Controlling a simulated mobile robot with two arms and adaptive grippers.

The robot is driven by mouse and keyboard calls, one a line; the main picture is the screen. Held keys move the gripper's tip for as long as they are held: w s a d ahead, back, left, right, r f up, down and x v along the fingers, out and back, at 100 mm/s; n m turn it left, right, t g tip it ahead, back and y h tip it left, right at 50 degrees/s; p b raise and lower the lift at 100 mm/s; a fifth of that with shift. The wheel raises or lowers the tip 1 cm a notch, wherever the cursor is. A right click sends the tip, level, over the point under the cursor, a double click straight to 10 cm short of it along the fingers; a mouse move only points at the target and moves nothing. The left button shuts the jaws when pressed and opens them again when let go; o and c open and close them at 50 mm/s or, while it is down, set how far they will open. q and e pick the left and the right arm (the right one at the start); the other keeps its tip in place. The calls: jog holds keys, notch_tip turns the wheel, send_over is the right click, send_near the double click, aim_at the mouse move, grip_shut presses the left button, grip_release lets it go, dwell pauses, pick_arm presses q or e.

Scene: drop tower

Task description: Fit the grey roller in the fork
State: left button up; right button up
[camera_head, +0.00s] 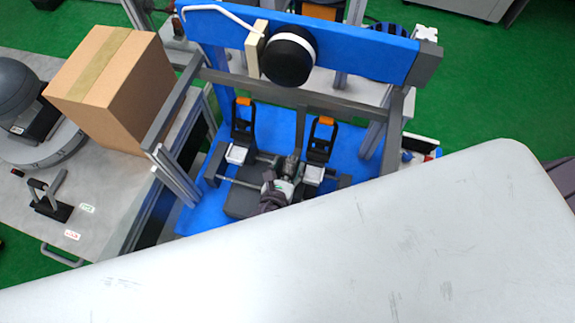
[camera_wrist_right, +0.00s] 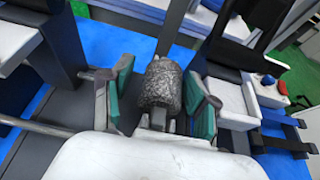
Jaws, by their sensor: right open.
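The grey roller (camera_wrist_right: 160,84) is a speckled dark grey cylinder near the middle of the right wrist view. My right gripper (camera_wrist_right: 160,97) is open, with one green-padded finger on each side of the roller. A gap shows between the roller and each pad. In the head view my right gripper (camera_head: 283,184) is low over the middle of the blue rig, where the roller is too small to make out. A grey piece shows just below the roller in the wrist view, but I cannot tell whether it is the fork. My left gripper is not in view.
A blue frame with a crossbeam (camera_head: 350,42) and a black, white-banded ball (camera_head: 289,55) stands behind. Two black clamps with orange tips (camera_head: 243,115) flank the middle. A cardboard box (camera_head: 115,85) stands on the left table. A dark upright post (camera_wrist_right: 174,25) rises behind the roller.

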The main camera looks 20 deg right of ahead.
jog(key=shift+s+d+f, duration=0.1)
jog(key=shift+s+d, duration=0.05)
jog(key=shift+s, duration=0.1)
jog(key=shift+s, duration=0.25)
jog(key=v, duration=0.6)
jog(key=shift+w, duration=0.2)
jog(key=shift+s+a+r, duration=0.35)
jog(key=shift+s+a, duration=0.05)
jog(key=shift+a, duration=0.1)
